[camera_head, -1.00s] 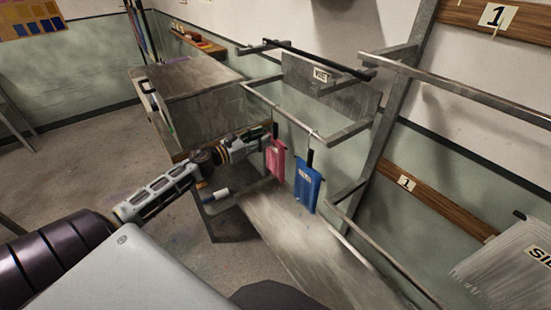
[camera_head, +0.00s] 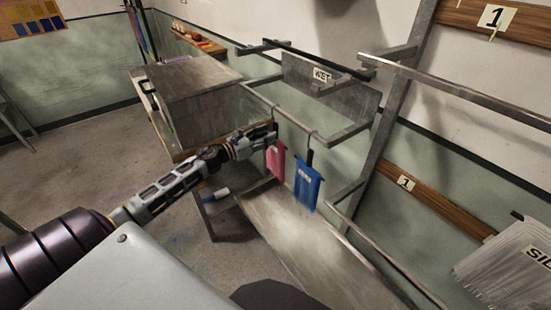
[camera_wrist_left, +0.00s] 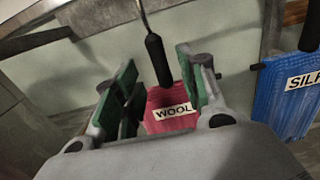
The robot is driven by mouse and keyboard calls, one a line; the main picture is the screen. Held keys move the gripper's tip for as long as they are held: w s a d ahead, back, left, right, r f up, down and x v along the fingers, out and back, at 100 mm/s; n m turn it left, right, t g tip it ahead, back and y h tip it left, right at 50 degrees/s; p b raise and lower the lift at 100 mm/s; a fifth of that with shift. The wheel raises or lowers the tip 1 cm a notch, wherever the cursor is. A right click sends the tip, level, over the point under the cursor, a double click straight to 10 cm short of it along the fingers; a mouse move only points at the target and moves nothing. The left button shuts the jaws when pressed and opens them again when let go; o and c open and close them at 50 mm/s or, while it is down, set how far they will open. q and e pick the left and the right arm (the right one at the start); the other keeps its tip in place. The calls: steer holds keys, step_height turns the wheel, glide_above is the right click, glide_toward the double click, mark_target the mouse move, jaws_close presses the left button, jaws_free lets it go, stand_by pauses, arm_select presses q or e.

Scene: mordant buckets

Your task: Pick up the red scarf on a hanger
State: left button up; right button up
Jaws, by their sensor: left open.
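The red scarf (camera_head: 277,160) hangs from the metal rail on a hanger with a black grip. In the left wrist view the red scarf (camera_wrist_left: 168,106) carries a label reading WOOL, and the hanger's black grip (camera_wrist_left: 158,60) stands above it. My left gripper (camera_head: 268,138) is at the hanger in the head view. In the wrist view the open green-padded fingers of my left gripper (camera_wrist_left: 160,90) stand on either side of the grip and scarf, with gaps visible. Part of the scarf's lower end is hidden by the gripper body. My right gripper is not in view.
A blue scarf (camera_head: 307,184) hangs close by on the right; it also shows in the left wrist view (camera_wrist_left: 287,100) with a partly cut-off label. A WET sign (camera_head: 322,75) is behind the rail (camera_head: 292,120). A metal trough (camera_head: 300,240) lies below. A grey cabinet (camera_head: 190,105) stands left.

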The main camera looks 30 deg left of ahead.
arm_select(q)
steer(key=shift+p+x, duration=0.7)
steer(key=shift+x, duration=1.65)
steer(key=shift+f, duration=0.1)
jaws_close()
